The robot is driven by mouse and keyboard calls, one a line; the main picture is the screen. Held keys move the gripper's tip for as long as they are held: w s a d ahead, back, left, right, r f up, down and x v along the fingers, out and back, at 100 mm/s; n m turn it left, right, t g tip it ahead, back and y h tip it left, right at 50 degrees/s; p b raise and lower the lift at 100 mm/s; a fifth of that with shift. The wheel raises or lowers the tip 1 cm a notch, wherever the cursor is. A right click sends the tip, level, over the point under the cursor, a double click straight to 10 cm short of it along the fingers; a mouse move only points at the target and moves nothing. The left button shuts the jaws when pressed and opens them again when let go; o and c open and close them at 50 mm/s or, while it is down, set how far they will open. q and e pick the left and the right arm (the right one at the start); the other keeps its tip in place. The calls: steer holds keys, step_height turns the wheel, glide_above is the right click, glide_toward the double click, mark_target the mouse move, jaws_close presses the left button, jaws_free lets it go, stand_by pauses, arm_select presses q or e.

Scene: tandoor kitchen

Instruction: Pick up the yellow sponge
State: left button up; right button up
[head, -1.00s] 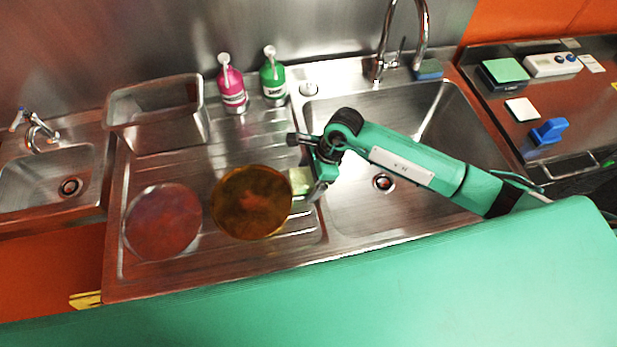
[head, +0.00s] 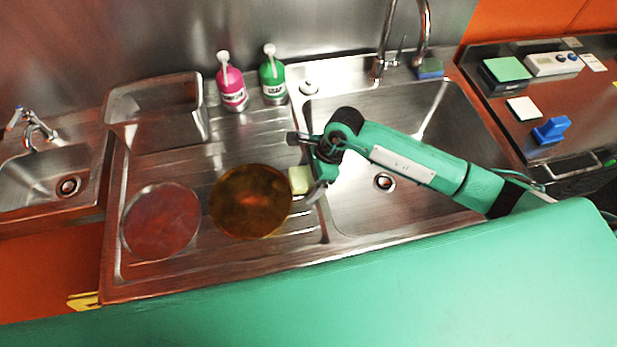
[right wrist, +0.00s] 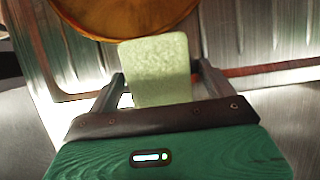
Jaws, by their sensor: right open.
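The pale yellow sponge (head: 300,179) lies on the ribbed drainboard, just right of the amber plate (head: 250,201). My right gripper (head: 312,182) is at the sponge's right side, over the edge between drainboard and sink basin. In the right wrist view the sponge (right wrist: 157,70) stands between the two open fingers (right wrist: 160,88), with its far end reaching past them. I cannot tell whether the fingers touch it. The lower part of the sponge is hidden behind the gripper body. My left gripper is not in view.
A reddish plate (head: 161,221) lies left of the amber one. A metal bin (head: 157,112), a pink bottle (head: 231,83) and a green bottle (head: 272,76) stand behind. The sink basin (head: 375,205) lies under my right arm; the faucet (head: 424,30) rises behind it.

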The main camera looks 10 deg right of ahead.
mark_target(309, 175)
steer(key=c, duration=1.1)
steer(key=shift+r, duration=0.1)
steer(key=shift+c, duration=0.2)
steer(key=shift+r+p, duration=0.3)
steer(key=shift+p, duration=0.35)
step_height(309, 175, up, 20)
steer(key=b, duration=0.6)
steer(key=shift+f, duration=0.15)
